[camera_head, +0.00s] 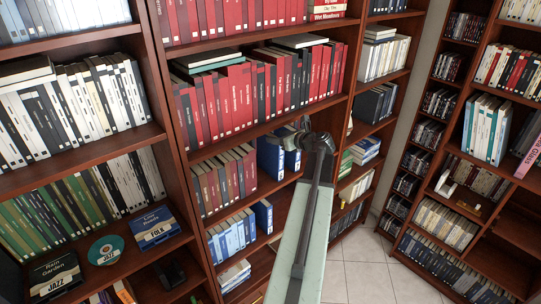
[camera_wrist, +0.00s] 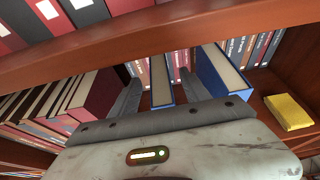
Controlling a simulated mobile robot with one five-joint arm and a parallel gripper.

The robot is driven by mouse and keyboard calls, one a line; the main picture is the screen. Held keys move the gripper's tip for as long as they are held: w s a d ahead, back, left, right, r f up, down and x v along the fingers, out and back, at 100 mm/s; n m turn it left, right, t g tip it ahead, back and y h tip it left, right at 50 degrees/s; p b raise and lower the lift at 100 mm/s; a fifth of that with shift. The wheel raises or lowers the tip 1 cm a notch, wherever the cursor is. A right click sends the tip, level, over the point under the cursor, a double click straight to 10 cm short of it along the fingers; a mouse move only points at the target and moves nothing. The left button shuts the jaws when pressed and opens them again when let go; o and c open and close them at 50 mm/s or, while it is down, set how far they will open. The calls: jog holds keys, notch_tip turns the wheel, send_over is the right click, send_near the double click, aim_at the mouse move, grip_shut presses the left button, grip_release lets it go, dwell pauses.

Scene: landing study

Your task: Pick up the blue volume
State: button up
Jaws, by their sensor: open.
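In the wrist view a thin blue volume (camera_wrist: 161,92) stands upright between the two fingers of my gripper (camera_wrist: 160,88), its pale page edge showing. A thicker blue book (camera_wrist: 222,72) stands just right of the right finger. In the head view my gripper (camera_head: 300,138) is open in front of the middle shelf, by a blue book (camera_head: 269,158) at the end of a row. My gripper hides part of the blue books there. I cannot tell whether the fingers touch the thin volume.
Red and dark books (camera_wrist: 95,95) stand close to the left of my gripper. A yellow block (camera_wrist: 290,112) lies on the shelf at the right. A shelf board (camera_wrist: 120,40) runs just above. Tall bookcases stand around, with open tiled floor (camera_head: 365,275) between them.

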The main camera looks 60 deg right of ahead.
aim_at(270, 134)
jog(key=b+x, duration=0.1)
jog(key=x, duration=0.4)
jog(key=shift+w+f+b, duration=0.15)
jog(key=shift+b, duration=0.2)
grip_shut()
dwell(1.1)
